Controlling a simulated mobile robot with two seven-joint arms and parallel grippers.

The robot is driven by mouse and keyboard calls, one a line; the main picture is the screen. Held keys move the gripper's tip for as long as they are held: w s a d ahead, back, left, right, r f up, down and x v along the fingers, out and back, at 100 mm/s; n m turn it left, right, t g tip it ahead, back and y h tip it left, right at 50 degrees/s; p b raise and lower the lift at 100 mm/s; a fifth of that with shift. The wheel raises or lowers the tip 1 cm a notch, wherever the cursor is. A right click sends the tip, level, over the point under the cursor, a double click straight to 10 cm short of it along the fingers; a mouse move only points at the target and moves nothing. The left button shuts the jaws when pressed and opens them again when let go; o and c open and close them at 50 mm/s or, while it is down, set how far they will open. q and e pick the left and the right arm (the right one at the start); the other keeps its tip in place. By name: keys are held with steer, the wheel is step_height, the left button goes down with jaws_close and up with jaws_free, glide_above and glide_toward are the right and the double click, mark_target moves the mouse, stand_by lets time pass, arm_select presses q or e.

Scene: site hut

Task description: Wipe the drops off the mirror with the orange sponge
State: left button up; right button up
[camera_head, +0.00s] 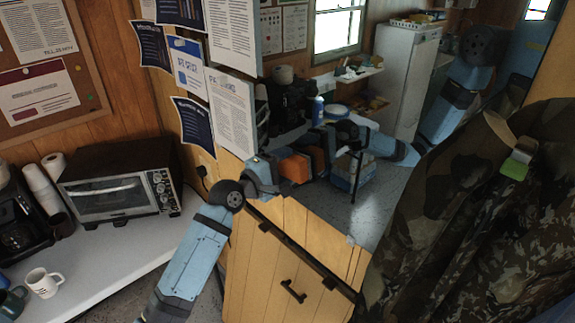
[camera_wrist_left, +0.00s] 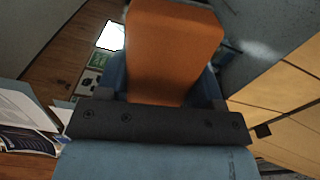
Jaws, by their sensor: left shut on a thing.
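The mirror (camera_head: 335,208) stands on the wooden wall in the middle of the head view and reflects the room and my arm. My left gripper (camera_head: 276,168) is shut on the orange sponge (camera_head: 293,167), at the mirror's lower left. The sponge also fills the upper middle of the left wrist view (camera_wrist_left: 172,50), between the fingers of the left gripper (camera_wrist_left: 165,92). I cannot tell whether the sponge touches the glass. A pale smeary patch shows on the grey surface right of the sponge in the wrist view; single drops are too small to make out. My right gripper is not in view.
Posters (camera_head: 232,105) hang just left of the mirror. A dark rail (camera_head: 300,252) and handle (camera_head: 292,291) are below it. A camouflage jacket (camera_head: 440,215) hangs close on the right. A toaster oven (camera_head: 121,190) and a white mug (camera_head: 44,282) stand on the counter (camera_head: 110,262) at left.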

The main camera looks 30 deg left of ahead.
arm_select(q)
steer(key=shift+v, duration=2.7)
steer(key=v, duration=0.3)
